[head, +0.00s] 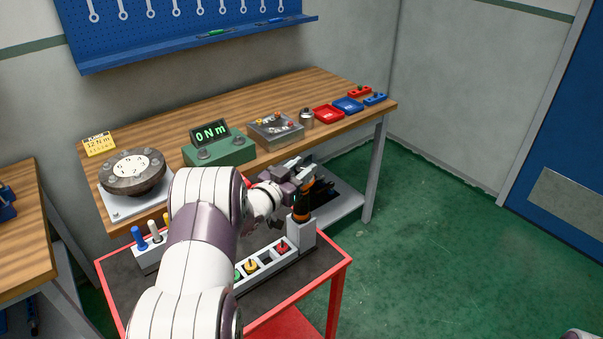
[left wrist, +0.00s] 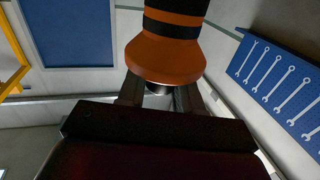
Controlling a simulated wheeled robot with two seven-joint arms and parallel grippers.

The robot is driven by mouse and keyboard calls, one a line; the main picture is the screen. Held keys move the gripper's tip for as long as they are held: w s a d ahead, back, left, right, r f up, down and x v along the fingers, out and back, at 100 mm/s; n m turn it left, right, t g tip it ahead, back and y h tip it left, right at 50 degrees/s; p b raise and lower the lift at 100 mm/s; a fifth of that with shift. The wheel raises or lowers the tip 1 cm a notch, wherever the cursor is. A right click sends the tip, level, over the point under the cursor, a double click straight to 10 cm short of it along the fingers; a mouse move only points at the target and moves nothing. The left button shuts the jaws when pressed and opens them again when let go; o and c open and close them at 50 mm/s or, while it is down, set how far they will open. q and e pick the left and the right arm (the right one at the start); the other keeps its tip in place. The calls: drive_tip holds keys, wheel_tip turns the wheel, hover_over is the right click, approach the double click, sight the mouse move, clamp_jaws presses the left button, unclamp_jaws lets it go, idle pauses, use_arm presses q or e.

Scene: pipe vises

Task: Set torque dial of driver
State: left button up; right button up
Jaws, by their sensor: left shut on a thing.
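The driver (head: 300,208), orange with black bands, stands at the grey holder (head: 301,236) on the right end of the red cart. My left gripper (head: 308,188) is at its top in the head view. In the left wrist view the orange and black driver (left wrist: 166,58) fills the upper middle, and the fingers of my left gripper (left wrist: 160,96) are shut on it at its flared orange end. The dial's scale cannot be read. A green torque tester (head: 218,150) on the bench reads 0 Nm. A yellow card (head: 99,144) appears to read 12 N m.
The red cart (head: 340,262) also carries a rack with coloured sockets (head: 266,262) and blue and white pegs (head: 147,238). On the bench are a round dial fixture (head: 133,171), a metal box (head: 275,130) and red and blue trays (head: 328,114).

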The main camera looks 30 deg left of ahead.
use_arm(q)
drive_tip(key=shift+m+g+h, duration=0.4)
drive_tip(key=shift+m+h, duration=0.7)
drive_tip(key=shift+h, duration=0.5)
drive_tip(key=shift+r, duration=0.1)
drive_tip(key=o, duration=0.9)
drive_tip(key=shift+o, duration=0.2)
drive_tip(key=b+v, duration=0.2)
drive_tip(key=v, duration=1)
drive_tip(key=shift+s, duration=0.3)
drive_tip(key=shift+a, duration=0.1)
